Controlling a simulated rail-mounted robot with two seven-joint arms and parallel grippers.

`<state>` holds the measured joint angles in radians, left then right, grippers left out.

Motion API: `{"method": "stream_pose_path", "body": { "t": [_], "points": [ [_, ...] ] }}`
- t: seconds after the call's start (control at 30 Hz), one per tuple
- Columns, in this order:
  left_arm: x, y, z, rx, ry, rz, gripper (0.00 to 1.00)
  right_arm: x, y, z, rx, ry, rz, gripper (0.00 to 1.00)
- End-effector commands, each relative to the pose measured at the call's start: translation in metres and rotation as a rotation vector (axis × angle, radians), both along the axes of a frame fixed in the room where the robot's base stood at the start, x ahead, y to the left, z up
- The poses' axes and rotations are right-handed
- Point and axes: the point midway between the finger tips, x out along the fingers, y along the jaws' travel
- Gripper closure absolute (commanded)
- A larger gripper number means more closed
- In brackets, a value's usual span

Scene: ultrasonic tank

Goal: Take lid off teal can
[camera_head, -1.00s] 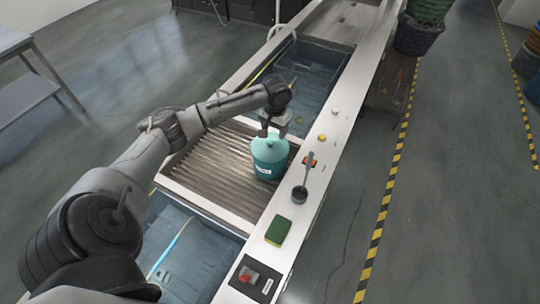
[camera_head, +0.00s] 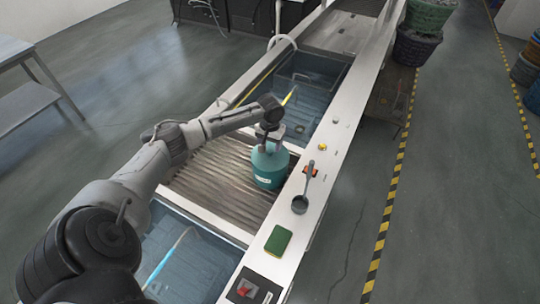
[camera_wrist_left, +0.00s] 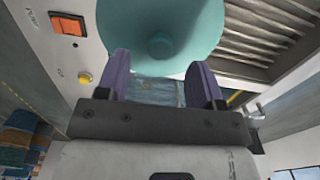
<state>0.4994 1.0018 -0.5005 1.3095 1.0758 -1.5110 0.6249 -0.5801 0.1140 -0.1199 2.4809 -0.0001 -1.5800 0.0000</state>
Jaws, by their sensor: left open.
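The teal can (camera_head: 270,168) stands upright on the ridged drainboard between the two tank basins, with a pale label on its side. Its teal lid (camera_head: 266,150) is on top, partly hidden by my left gripper (camera_head: 269,142) right above it. In the left wrist view the lid (camera_wrist_left: 160,20) fills the top middle, with its small round knob (camera_wrist_left: 160,46) between the fingers. My left gripper (camera_wrist_left: 165,82) is open there, one purple finger on each side of the knob. I cannot tell whether the fingers touch the lid. My right gripper is not in view.
The white rim beside the can holds a grey ladle (camera_head: 302,200), an orange switch (camera_head: 311,171), a yellow button (camera_head: 322,147), a green sponge (camera_head: 278,240) and a red switch (camera_head: 244,288). Water-filled basins (camera_head: 300,75) lie beyond and in front of the ridged drainboard (camera_head: 215,185).

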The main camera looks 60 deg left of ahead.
Motion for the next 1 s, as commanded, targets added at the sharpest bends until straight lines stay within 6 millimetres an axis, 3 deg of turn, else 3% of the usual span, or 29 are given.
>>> {"method": "stream_pose_path", "body": {
  "t": [0.3, 0.67, 1.0],
  "points": [
    [-0.001, -0.001, -0.04, -0.001, 0.002, 0.001, 0.39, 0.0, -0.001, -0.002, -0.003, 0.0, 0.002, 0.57],
    [-0.001, -0.001, -0.045, 0.0, 0.001, -0.001, 0.39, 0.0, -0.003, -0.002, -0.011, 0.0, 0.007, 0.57],
    [-0.001, 0.0, -0.045, 0.0, 0.001, -0.001, 0.72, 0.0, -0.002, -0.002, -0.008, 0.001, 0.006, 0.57]
  ]
}}
